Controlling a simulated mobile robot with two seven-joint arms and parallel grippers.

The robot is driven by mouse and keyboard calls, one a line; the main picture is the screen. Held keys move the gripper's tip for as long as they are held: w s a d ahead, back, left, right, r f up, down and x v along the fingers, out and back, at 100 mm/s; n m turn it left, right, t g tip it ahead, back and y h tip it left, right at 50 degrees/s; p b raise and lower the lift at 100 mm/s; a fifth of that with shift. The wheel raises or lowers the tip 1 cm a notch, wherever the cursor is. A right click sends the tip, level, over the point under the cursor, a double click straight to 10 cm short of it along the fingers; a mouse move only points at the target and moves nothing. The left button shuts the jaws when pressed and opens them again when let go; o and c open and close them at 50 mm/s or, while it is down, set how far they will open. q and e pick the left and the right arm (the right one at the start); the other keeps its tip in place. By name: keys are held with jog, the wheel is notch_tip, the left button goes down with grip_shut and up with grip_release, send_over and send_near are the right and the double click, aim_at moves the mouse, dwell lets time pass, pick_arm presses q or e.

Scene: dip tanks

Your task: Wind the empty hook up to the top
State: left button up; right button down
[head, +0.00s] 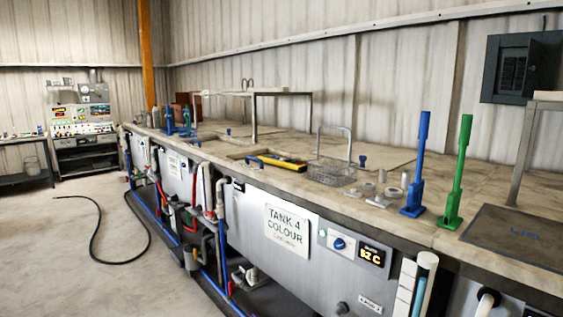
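I cannot make out a hook, a hoist line or a winding handle in the head view. Neither of my grippers is in view, nor are my arms. A wire basket (331,172) with a tall upright handle stands on the long tank counter (395,218), and nothing visible is attached to its handle. A pale raised frame (254,112) with a horizontal top stands farther back on the counter. Small loop shapes show above it, too small to identify.
Blue (417,165) and green (458,172) upright levers stand near the front edge. A yellow tool (282,162) lies by an opening. The tank 4 front (287,229) carries pipes and controls. A black hose (95,225) lies on otherwise open floor at left.

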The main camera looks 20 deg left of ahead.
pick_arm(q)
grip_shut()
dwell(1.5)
